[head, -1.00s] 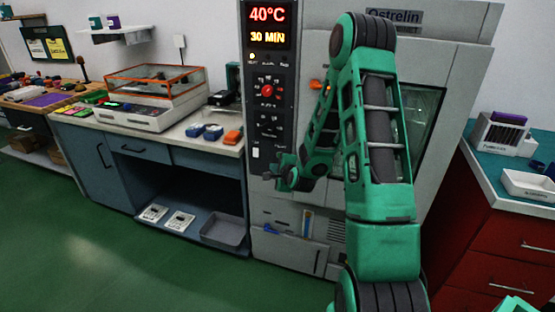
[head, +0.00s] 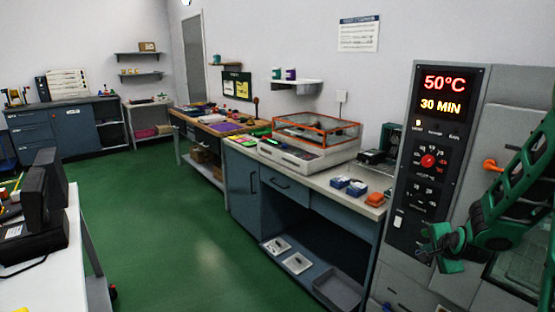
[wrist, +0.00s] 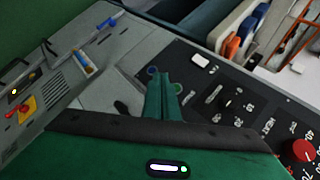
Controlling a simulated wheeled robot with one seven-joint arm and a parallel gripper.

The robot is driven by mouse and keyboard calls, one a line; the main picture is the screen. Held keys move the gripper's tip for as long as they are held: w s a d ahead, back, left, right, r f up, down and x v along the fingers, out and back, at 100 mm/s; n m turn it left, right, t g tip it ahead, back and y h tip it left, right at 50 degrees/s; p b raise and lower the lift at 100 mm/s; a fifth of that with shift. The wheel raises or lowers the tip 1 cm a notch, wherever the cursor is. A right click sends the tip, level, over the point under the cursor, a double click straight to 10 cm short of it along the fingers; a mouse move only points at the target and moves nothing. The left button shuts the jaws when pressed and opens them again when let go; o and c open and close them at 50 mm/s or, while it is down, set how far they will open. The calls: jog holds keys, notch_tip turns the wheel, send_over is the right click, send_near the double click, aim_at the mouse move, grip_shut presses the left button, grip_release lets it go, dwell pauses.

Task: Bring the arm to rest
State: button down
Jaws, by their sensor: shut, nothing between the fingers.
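My gripper (head: 432,246) is in the head view at the right, just in front of the lower part of the oven's control panel (head: 436,150). It is shut and empty. In the wrist view my gripper (wrist: 163,90) shows its fingers together over the panel's edge, with the red knob (wrist: 303,150) at the lower right. My green arm is bent in front of the oven (head: 506,105) and runs off the right edge of the head view. The panel display reads 50°C and 30 MIN. I cannot tell whether the fingertips touch the panel.
A bench (head: 375,208) left of the oven carries an orange-framed clear case (head: 318,130), blue bins (head: 348,186) and an orange item (head: 375,199). A grey tray (head: 337,290) is on its lower shelf. A white table (head: 55,265) stands at the near left. Green floor (head: 180,220) is open between.

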jog(key=s+a+r+n+g, duration=0.2)
jog(key=s+r+n+g, duration=0.1)
jog(key=s, duration=0.9)
jog(key=s+a+r+n+g+y, duration=0.1)
jog(key=s+a+r+n+g, duration=0.1)
jog(key=s, duration=1.1)
jog(key=s+a+r+n+g+y, duration=0.1)
jog(key=s+r+n+g, duration=0.3)
jog(key=s, duration=0.8)
notch_tip(320, 180, up, 4)
jog(key=shift+s+a+f+n, duration=0.15)
jog(key=shift+s+a+n, duration=0.2)
jog(key=shift+a+n, duration=0.65)
jog(key=shift+d, duration=0.15)
